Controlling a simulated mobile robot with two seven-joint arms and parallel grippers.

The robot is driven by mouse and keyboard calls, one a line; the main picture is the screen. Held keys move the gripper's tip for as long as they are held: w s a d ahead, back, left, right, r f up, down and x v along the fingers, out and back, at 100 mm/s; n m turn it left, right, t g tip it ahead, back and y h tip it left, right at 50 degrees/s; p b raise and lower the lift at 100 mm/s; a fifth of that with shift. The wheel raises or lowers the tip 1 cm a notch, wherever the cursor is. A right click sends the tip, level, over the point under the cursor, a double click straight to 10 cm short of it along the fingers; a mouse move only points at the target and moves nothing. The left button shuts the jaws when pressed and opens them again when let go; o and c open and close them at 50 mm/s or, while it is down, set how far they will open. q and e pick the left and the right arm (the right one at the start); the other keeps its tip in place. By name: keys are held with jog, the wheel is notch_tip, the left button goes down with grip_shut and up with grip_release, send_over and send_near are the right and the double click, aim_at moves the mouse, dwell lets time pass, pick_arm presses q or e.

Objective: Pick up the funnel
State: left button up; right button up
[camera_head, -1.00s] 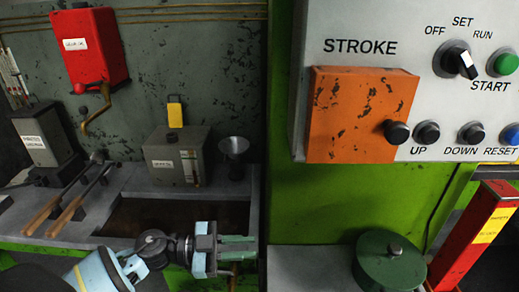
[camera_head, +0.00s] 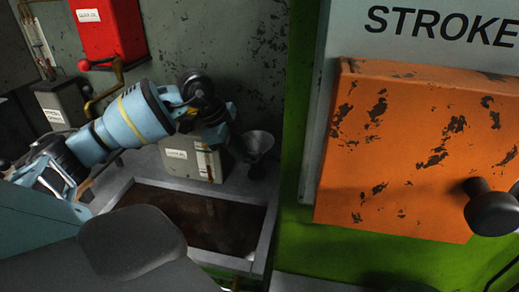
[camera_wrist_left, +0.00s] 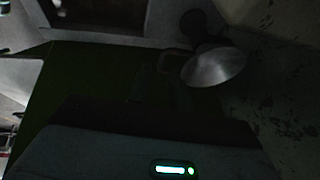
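The funnel (camera_head: 257,143) is a small grey metal cone, wide mouth up, at the back right corner of the bench, just right of a grey metal box. In the left wrist view the funnel (camera_wrist_left: 215,65) shows as a shiny grey bowl right of centre, in dim light. My left gripper (camera_head: 222,130) is just left of the funnel, in front of the box, its fingers mostly hidden by my wrist. I see no contact with the funnel. The wrist picture is too dark to show how far the fingers are apart. My right gripper is out of view.
The grey box (camera_head: 190,160) stands close left of the funnel. A sunken tray (camera_head: 262,240) with brown contents lies in front. A red box (camera_head: 108,28) with a crank hangs on the wall. The orange press panel (camera_head: 400,150) is at the right.

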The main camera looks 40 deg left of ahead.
aim_at(248, 161)
pick_arm(q)
jog(key=shift+w+x, duration=0.2)
jog(key=shift+x, duration=3.7)
jog(key=shift+a+r, duration=0.1)
grip_shut()
